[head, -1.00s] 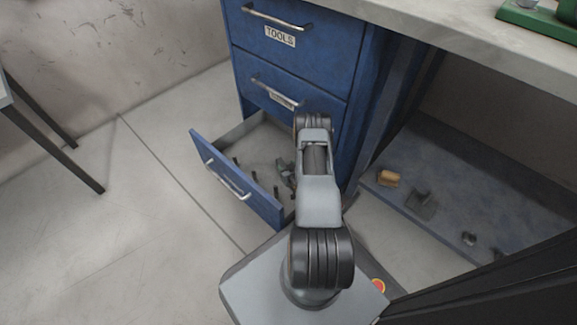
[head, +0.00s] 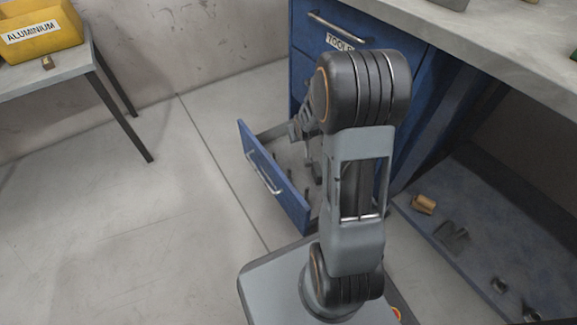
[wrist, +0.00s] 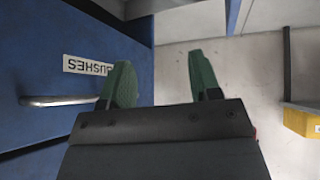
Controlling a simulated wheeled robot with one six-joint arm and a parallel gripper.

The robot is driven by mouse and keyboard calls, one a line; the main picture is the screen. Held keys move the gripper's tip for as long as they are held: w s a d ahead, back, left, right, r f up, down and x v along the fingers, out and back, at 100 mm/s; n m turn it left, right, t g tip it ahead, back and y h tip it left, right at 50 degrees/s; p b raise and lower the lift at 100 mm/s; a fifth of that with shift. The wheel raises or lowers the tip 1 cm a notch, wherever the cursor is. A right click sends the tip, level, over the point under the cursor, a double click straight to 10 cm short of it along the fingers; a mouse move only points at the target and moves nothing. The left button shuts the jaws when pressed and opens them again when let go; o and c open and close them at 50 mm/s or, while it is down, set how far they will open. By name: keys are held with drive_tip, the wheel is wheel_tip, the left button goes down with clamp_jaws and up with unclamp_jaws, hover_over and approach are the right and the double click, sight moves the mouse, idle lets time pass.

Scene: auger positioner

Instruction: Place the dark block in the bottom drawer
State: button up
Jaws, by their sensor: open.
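The bottom drawer (head: 270,180) is pulled open in the head view, with a blue front and a bar handle. Several small dark upright shapes show inside it, but my arm hides much of the interior. I cannot tell whether the dark block is among them. A dark piece (head: 452,236) lies on the lower shelf at right; I cannot tell if it is a block. My gripper (wrist: 163,84) shows two green fingers spread apart with nothing between them in the wrist view. It is beside a blue drawer front labelled BUSHES (wrist: 88,66).
The lower shelf (head: 480,205) also bears a tan block (head: 423,204) and smaller dark pieces. A table at left holds a yellow ALUMINIUM bin (head: 38,35) and a small brown block (head: 47,62). The worktop (head: 470,50) overhangs at right. The floor left of the drawer is clear.

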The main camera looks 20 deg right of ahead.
drive_tip(key=s+a+r+g+y, duration=0.1)
drive_tip(key=s+a+r+g, duration=0.1)
drive_tip(key=s+a+r, duration=0.4)
drive_tip(key=s+a+r+n+g+y, duration=0.1)
drive_tip(key=s+a+r, duration=0.5)
drive_tip(key=s, duration=0.7)
drive_tip(key=shift+s+a+r+g, duration=0.35)
drive_tip(key=shift+s+a+g, duration=0.05)
drive_tip(key=shift+a+g, duration=0.4)
